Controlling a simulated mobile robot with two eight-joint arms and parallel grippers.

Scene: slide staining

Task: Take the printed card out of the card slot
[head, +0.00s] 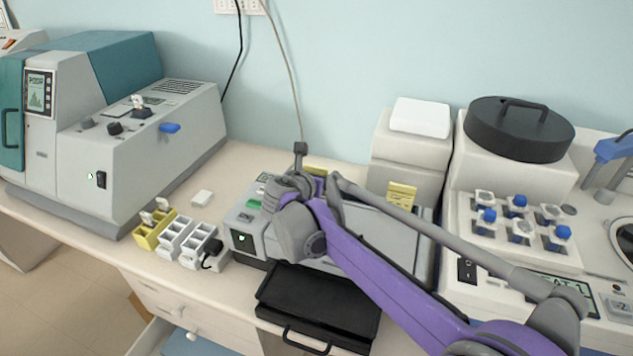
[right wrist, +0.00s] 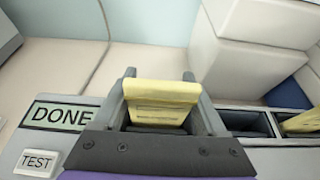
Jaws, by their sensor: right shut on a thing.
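A yellow printed card (right wrist: 160,97) stands between the two fingers of my right gripper (right wrist: 160,92) in the right wrist view. The gripper is shut on it. In the head view a bit of the card's yellow (head: 316,170) shows behind my purple right arm. The card's lower end is hidden, so I cannot tell whether it is still in the slot. The grey machine (right wrist: 85,158) below has a screen reading DONE (right wrist: 60,116) and a TEST button (right wrist: 38,160). My left gripper is not in view.
Another yellow card (head: 401,192) stands right of the gripper, beside a dark open compartment (right wrist: 246,122). A black tray (head: 318,305) sits in front of the machine. Small racks (head: 176,236) stand to its left. A white box (head: 405,150) stands behind at right.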

